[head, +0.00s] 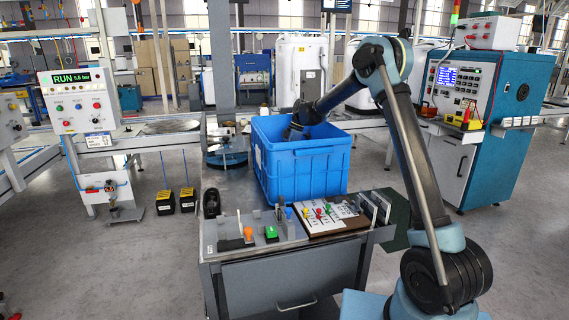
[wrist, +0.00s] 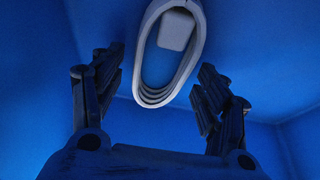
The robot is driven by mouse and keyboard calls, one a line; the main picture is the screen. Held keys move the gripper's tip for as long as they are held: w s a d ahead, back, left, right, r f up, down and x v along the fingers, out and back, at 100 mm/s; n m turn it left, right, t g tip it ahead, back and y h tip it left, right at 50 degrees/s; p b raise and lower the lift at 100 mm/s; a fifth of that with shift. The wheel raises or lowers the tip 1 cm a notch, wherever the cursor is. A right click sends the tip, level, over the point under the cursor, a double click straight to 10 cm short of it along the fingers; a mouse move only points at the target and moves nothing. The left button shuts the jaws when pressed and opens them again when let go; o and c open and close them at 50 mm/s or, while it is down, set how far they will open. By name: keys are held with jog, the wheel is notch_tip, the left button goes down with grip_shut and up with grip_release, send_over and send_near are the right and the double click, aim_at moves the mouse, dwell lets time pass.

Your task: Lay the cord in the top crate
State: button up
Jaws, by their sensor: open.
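A blue crate (head: 305,165) stands on the grey workbench in the head view. My gripper reaches down into it from the upper right, and its fingers are hidden behind the crate's wall in that view. In the wrist view, my gripper (wrist: 160,95) is open, with its two dark fingers apart. A coiled white cord (wrist: 150,95) with a pale block inside its loop lies against the blue crate interior (wrist: 255,50). The coil shows between and beyond the fingertips. I see no finger closed on it, and I cannot tell whether either finger touches it.
The bench front holds a tool board (head: 322,216), a green-topped block (head: 271,233), an orange-handled item (head: 248,234) and a dark cup-like item (head: 211,203). A control panel (head: 84,100) stands at the left, and a blue cabinet (head: 515,125) at the right.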

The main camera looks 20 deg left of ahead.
jog(key=v, duration=0.7)
jog(key=shift+r, duration=0.15)
